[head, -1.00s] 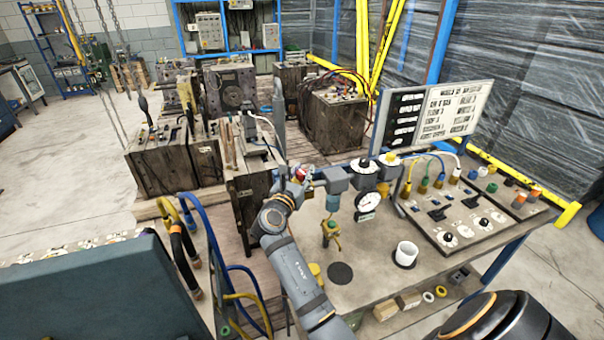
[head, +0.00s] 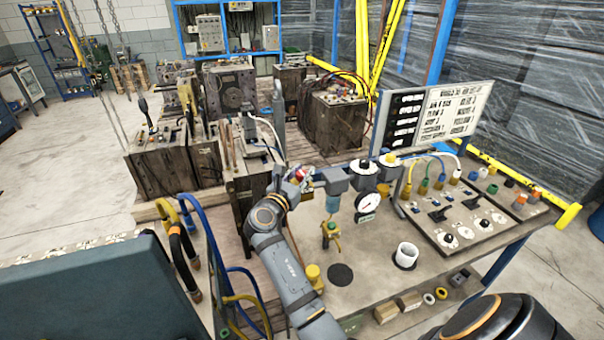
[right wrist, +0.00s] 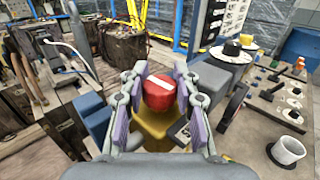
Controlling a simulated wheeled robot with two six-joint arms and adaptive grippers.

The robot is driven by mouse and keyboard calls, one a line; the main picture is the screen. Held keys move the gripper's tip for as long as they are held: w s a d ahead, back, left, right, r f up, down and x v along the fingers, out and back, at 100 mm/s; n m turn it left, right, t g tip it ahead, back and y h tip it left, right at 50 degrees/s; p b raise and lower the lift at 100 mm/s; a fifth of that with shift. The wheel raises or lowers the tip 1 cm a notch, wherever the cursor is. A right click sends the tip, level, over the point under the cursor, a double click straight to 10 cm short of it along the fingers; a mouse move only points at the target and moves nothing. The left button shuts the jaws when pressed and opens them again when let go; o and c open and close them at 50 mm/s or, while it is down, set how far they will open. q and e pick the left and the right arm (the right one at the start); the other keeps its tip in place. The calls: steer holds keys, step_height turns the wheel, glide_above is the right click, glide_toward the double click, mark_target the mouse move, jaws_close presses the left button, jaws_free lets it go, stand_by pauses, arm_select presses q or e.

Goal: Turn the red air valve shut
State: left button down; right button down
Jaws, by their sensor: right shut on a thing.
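The red air valve (right wrist: 158,91) is a round red knob with a white bar on its face, above a yellow part. In the right wrist view it sits between the two fingers of my right gripper (right wrist: 160,104), which is shut on it. In the head view, my right gripper (head: 297,181) is at the left end of the grey pipe row, and only a little of the red valve (head: 303,172) shows past it. The white bar slants slightly in the wrist view. My left gripper is not in view.
A round gauge (head: 368,202) hangs from the pipe row right of the gripper. A white cup (head: 405,255) stands on the bench (head: 375,285). A switch panel (head: 465,215) and a sign board (head: 435,115) are to the right. Wooden-sided moulds (head: 165,165) stand behind to the left.

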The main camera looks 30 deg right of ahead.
mark_target(301, 173)
steer(key=shift+f, duration=0.25)
stand_by(0.5)
steer(key=c, duration=1)
jaws_free()
steer(key=shift+a+r, duration=0.1)
steer(key=shift+r, duration=0.05)
steer(key=shift+r, duration=0.15)
step_height(301, 173, up, 10)
steer(key=shift+f, duration=0.1)
